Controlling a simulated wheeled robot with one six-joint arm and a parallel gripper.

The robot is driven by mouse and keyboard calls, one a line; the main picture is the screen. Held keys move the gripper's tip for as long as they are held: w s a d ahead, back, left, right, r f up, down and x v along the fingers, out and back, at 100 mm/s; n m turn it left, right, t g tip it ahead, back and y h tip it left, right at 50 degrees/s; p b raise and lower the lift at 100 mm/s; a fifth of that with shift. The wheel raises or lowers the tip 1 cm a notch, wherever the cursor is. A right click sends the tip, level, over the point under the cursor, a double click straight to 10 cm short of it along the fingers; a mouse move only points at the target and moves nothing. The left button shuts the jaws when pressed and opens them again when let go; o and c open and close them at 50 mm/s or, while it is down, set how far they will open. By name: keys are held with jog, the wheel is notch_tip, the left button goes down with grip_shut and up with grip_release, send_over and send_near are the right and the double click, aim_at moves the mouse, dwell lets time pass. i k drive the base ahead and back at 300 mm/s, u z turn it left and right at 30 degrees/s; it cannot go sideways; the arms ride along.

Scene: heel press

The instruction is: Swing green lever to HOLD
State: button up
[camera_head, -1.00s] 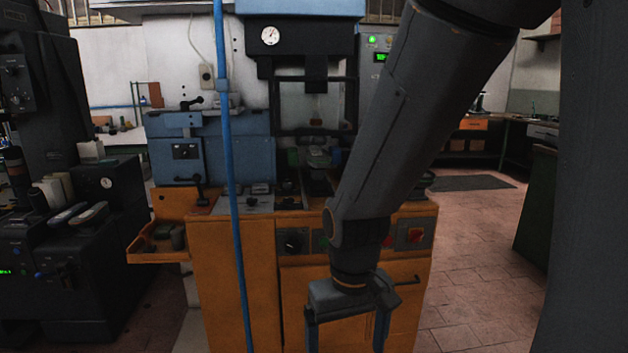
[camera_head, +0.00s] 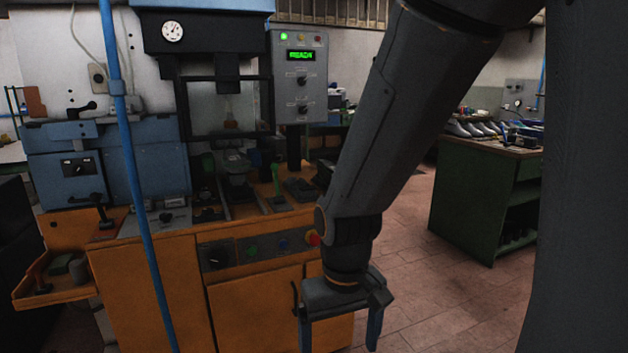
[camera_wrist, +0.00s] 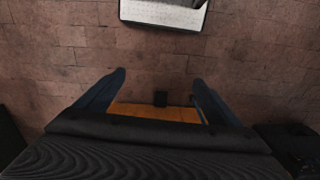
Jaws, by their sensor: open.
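A green lever (camera_head: 277,178) stands roughly upright on the right part of the orange bench top (camera_head: 236,221), beside the press. A HOLD marking cannot be made out. My gripper (camera_head: 340,338) hangs fingers-down in front of the bench's right end, below and to the right of the lever and apart from it. It is open, with nothing between its fingers.
A control box (camera_head: 299,75) with a lit green display stands behind the lever. A red button (camera_head: 313,238) is on the bench front. A blue pole (camera_head: 130,170) crosses the left side. A green workbench (camera_head: 487,200) stands right, with open tiled floor (camera_head: 420,290) before it.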

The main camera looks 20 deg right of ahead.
aim_at(273, 167)
jog(key=z, duration=0.05)
jog(key=k, duration=0.65)
jog(key=z, duration=0.3)
jog(key=i, duration=1.5)
jog(key=u, duration=0.45)
